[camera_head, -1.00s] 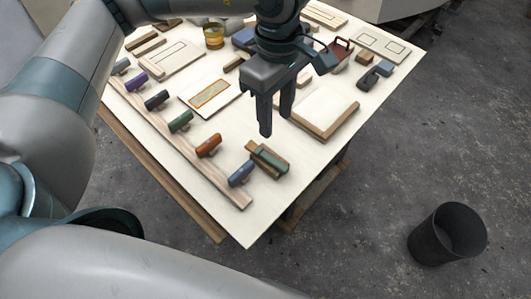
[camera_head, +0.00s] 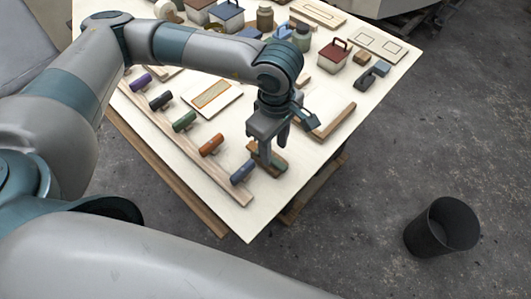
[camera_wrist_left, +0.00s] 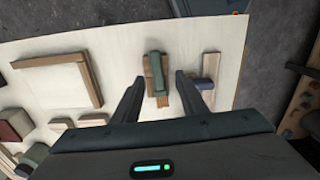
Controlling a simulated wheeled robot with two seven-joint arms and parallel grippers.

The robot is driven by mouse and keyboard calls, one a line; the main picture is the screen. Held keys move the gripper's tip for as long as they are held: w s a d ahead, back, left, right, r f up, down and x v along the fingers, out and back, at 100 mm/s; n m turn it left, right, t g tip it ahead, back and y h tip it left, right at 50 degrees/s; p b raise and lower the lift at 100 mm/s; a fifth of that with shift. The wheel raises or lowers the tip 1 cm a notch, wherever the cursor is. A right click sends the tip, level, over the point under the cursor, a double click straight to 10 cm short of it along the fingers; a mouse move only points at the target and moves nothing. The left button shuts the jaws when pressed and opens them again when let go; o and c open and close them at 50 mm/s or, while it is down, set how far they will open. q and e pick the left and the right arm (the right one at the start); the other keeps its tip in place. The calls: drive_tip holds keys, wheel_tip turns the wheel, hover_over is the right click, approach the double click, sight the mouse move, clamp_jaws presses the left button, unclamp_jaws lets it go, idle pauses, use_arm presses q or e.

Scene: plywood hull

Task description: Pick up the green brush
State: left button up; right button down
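The green brush (camera_head: 281,163), a green bar on a wooden piece, lies near the front corner of the pale table, partly hidden by my gripper in the head view. It shows whole in the left wrist view (camera_wrist_left: 157,66), between and beyond the fingertips. My left gripper (camera_head: 273,152) points down above the brush. In the left wrist view it (camera_wrist_left: 160,80) is open, with one finger on each side of the brush and a gap to both. Whether the fingers are level with the brush is unclear. My right gripper is not in view.
A wooden strip with a blue cylinder (camera_head: 242,172), an orange one (camera_head: 211,144) and a green one (camera_head: 184,121) runs along the table's left edge, close to the brush. A red-lidded box (camera_head: 335,57) stands farther back. A black bin (camera_head: 441,228) is on the floor.

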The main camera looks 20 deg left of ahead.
sight(276, 162)
use_arm(q)
drive_tip(key=shift+d+f+p, duration=0.1)
drive_tip(key=shift+f+p, duration=0.15)
drive_tip(key=shift+p, duration=0.25)
drive_tip(key=shift+w+d+f+p, duration=0.15)
drive_tip(key=shift+d+f+p, duration=0.05)
drive_tip(key=shift+f+p, duration=1.1)
drive_tip(key=shift+f, duration=1.05)
clamp_jaws()
